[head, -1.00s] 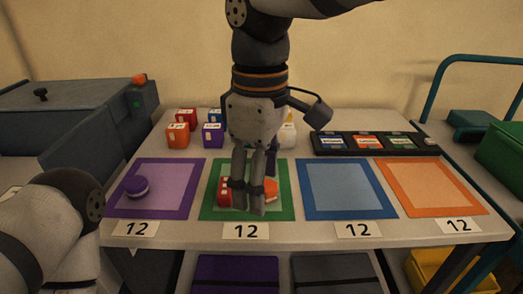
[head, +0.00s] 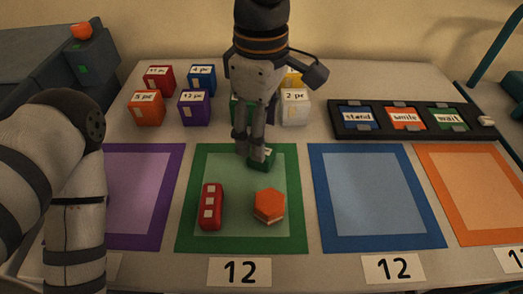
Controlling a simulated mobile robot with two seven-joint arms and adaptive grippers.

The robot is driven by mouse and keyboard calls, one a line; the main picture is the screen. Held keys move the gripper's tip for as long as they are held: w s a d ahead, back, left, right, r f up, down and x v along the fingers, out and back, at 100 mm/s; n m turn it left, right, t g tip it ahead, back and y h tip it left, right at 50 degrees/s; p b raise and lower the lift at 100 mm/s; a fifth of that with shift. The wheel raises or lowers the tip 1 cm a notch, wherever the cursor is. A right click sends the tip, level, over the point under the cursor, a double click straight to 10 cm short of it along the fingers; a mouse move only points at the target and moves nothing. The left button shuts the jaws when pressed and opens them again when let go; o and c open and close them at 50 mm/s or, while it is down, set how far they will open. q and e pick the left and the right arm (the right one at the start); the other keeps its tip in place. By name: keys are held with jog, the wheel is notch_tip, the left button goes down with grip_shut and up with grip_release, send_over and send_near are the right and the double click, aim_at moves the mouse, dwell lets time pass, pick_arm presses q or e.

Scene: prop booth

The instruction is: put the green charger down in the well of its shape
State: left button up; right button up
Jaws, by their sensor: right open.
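A small dark green block with pale marks (head: 263,158), likely the green charger, sits at the back edge of the green mat (head: 187,225). My right gripper (head: 250,158) points down at it, with open fingers beside its left side; whether they touch it I cannot tell. On the mat's pale middle lie a red oblong block with white squares (head: 211,206) and an orange hexagonal piece (head: 269,205). I see no shaped well. My left arm stands at the left; its gripper is not in view.
Labelled boxes stand behind, including a red (head: 158,79), a purple (head: 194,107) and a white one (head: 295,107); a green box is partly hidden. A black card tray (head: 380,131) lies at back right. The blue mat (head: 376,200) and the visible orange mat (head: 485,190) are bare.

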notch_tip(320, 180, down, 5)
jog(key=shift+f, duration=0.1)
jog(key=shift+w, duration=0.1)
jog(key=c, duration=1.3)
